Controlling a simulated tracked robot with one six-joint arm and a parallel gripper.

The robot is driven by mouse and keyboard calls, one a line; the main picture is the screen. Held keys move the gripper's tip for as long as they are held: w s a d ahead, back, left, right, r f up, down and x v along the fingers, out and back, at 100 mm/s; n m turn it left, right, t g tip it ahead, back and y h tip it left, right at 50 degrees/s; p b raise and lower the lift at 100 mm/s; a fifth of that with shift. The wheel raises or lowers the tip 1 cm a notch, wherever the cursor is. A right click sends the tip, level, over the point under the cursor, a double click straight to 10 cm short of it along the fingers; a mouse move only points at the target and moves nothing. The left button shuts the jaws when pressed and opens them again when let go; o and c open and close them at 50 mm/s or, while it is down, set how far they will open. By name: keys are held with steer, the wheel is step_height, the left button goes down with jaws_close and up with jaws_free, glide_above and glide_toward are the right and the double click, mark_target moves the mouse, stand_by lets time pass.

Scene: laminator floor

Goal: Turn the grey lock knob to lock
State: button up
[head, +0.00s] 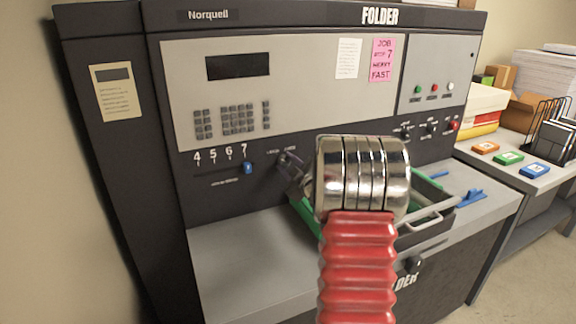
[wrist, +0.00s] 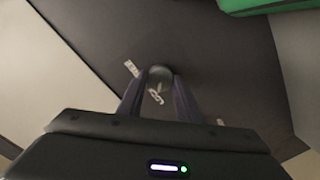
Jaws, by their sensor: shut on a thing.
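The grey lock knob (wrist: 160,73) is a small round knob on the dark front of the folder machine (head: 225,190). In the head view my arm and fingers cover most of the knob. Small white labels sit above it there, too small to read surely.
A blue slider (head: 248,168) sits under the numbers 4 to 7. A tray (head: 425,228) with green parts stands at the right, behind my arm. Small dark knobs (head: 430,128) and a red one (head: 453,125) line the panel. The grey shelf (head: 240,265) at left is clear.

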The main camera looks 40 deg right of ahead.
steer(key=shift+a+f, duration=0.1)
steer(key=shift+f, duration=0.1)
steer(key=o, duration=1)
steer(key=shift+r, duration=0.1)
steer(key=shift+o, duration=0.2)
steer(key=v, duration=1.3)
steer(key=shift+s, duration=0.35)
steer(key=shift+a, duration=0.1)
